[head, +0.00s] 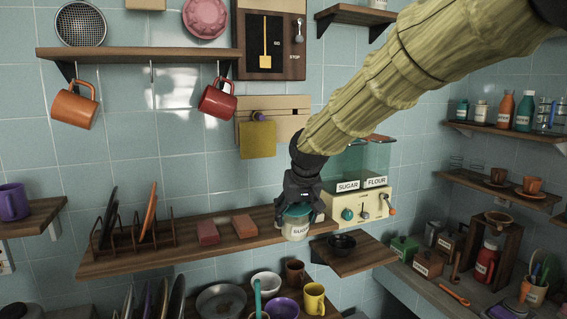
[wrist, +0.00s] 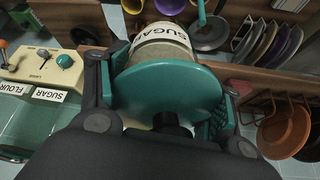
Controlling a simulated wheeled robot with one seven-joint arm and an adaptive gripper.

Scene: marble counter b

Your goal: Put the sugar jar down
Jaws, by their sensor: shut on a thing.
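The sugar jar (head: 297,231) is a pale jar with a teal lid and a label. My gripper (head: 299,208) is shut on it from above, at the lid. In the wrist view the teal lid of the sugar jar (wrist: 168,92) sits between the two fingers, and the label reads SUGAR. In the head view the jar appears upright, at the right part of the long wooden shelf (head: 140,262). I cannot tell whether its base touches the shelf. The fingers cover part of the lid.
Two reddish blocks (head: 244,226) and a plate rack (head: 133,236) stand on the shelf to the left. A dispenser labelled SUGAR and FLOUR (head: 362,205) is right of the jar. A black bowl (head: 342,246) sits on a smaller shelf. Mugs and bowls (head: 314,299) stand below.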

